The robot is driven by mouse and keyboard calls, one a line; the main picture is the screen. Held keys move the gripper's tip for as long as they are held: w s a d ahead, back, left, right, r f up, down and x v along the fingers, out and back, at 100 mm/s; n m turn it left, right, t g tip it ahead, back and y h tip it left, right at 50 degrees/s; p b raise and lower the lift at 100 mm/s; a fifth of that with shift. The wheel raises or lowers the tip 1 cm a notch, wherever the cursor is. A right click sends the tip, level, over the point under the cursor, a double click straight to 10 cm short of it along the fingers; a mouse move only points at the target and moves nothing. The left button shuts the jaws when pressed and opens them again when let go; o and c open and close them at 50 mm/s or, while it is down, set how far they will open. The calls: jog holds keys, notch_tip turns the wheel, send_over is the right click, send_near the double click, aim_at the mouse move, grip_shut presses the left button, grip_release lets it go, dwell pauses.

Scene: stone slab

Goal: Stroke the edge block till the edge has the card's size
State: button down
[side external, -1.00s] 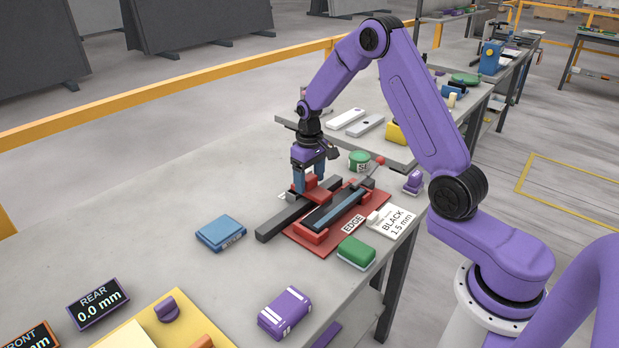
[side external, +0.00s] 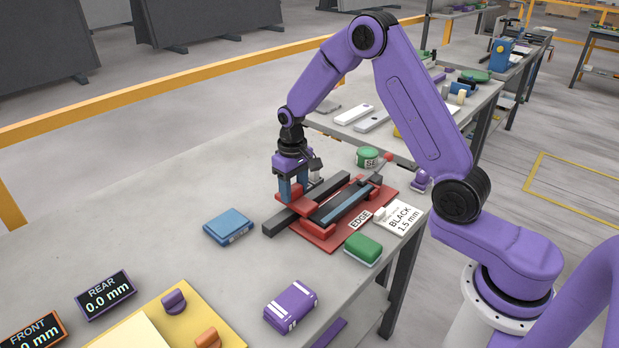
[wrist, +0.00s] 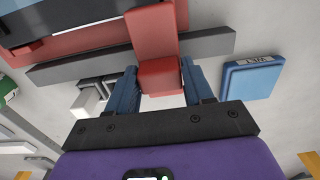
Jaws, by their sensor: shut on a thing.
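My gripper (side external: 290,190) has its blue fingers shut on a red block (wrist: 158,75), which I take to be the edge block. The block reaches across a dark grey bar (wrist: 205,43) toward a red base plate (side external: 380,192); whether it touches the workpiece is unclear. On the plate a dark piece with a blue-grey strip (side external: 341,206) lies between red holders, beside the label EDGE (side external: 360,218). The white card (side external: 404,219) reading BLACK 1.5 mm lies right of the plate. The REAR display (side external: 108,293) reads 0.0 mm; the FRONT display (side external: 36,332) also seems to read 0.0 mm.
A blue block (side external: 229,227) lies left of the bar. A green block (side external: 362,250) and a purple block (side external: 291,306) lie in front. A green tin (side external: 368,157) stands behind the plate. A yellow board (side external: 178,322) with knobs is at the front. The left of the slab is clear.

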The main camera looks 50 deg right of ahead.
jog(key=a, duration=0.6)
jog(key=shift+a+r, duration=0.1)
jog(key=shift+a, duration=0.15)
jog(key=c, duration=0.5)
grip_release()
jog(key=shift+c, duration=0.2)
jog(key=shift+r, duration=0.3)
notch_tip(320, 180, up, 17)
jog(key=shift+f, duration=0.1)
